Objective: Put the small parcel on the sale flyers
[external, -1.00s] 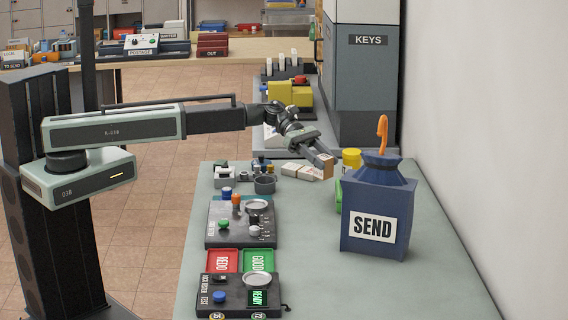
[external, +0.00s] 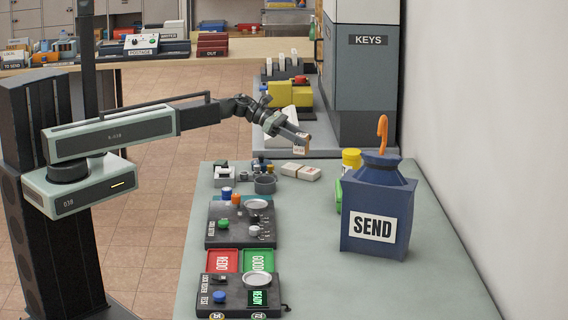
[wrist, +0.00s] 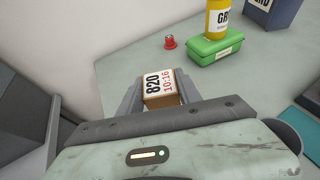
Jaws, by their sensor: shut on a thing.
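The small parcel is a brown box with a white label reading 820 and 10:16 on top. In the wrist view the parcel (wrist: 160,88) sits between the two jaws of my gripper (wrist: 155,90), which is shut on it. In the external view my gripper (external: 303,141) holds the parcel (external: 302,149) up in the air beyond the table's far end. A pair of low white stacks (external: 300,172) lies flat on the table, below and nearer than the parcel. They may be the sale flyers; their print is too small to read.
The blue SEND bag (external: 378,215) stands at the right. A green box (wrist: 215,48) and a yellow canister (wrist: 217,18) stand near it, with a small red item (wrist: 170,42) beside them. Device panels (external: 240,225) line the left edge. The table's middle is clear.

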